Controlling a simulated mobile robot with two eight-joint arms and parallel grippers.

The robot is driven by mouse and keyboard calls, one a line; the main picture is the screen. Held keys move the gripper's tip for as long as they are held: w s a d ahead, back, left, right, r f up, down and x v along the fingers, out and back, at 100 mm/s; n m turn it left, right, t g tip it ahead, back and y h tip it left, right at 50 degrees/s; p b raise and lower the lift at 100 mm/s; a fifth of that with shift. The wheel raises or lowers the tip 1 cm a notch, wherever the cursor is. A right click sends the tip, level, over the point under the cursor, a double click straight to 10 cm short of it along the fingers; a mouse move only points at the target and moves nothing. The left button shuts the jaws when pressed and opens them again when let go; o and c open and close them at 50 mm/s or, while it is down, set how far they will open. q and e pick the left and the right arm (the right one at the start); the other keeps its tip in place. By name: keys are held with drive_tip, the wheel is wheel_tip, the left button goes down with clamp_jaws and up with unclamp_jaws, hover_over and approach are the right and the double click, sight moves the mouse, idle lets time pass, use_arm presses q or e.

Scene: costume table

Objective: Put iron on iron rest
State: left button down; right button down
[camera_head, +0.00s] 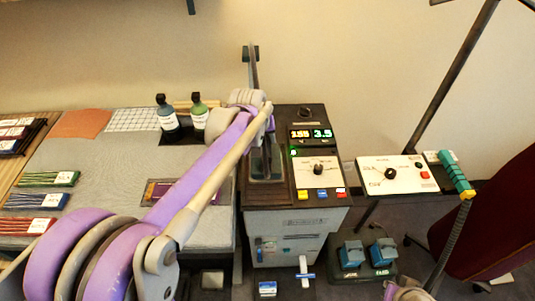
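My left arm, purple and grey, reaches from the lower left to the steam station (298,222), a grey cabinet with a dark top. Its wrist hangs over the station's left side. My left gripper's fingers cannot be made out behind the arm. A dark recessed area, which looks like the iron rest (267,180), lies on the station's top beside the control panel. A dark shape stands above it, partly covered by my arm; I cannot tell whether it is the iron or part of my gripper.
A grey padded table (100,160) holds two bottles (167,117) (199,113), thread bundles (50,179) and fabric swatches (80,123). A white control box (390,175) stands right of the station. Blue pedals (352,255) are on the floor. A thin post rises behind my wrist.

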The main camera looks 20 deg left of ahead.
use_arm(q)
drive_tip(key=shift+f, duration=2.5)
drive_tip(key=shift+f, duration=0.2)
drive_tip(key=c, duration=0.5)
unclamp_jaws()
drive_tip(key=shift+r, duration=0.15)
drive_tip(key=v, duration=1.1)
drive_tip(key=shift+s+r, duration=0.2)
drive_tip(key=shift+r, duration=0.1)
drive_tip(key=s+d+f+m, duration=0.2)
drive_tip(key=s+f, duration=0.1)
drive_tip(key=s, duration=0.3)
drive_tip(key=s+d+f+m, duration=0.1)
drive_tip(key=s+d+f, duration=0.1)
drive_tip(key=s+f, duration=0.2)
drive_tip(key=s+d+f+m, duration=0.2)
drive_tip(key=s+d+f, duration=0.1)
drive_tip(key=s, duration=0.7)
drive_tip(key=shift+s+f+m+t, duration=0.25)
drive_tip(key=shift+f+m+t, duration=0.05)
drive_tip(key=shift+f, duration=0.25)
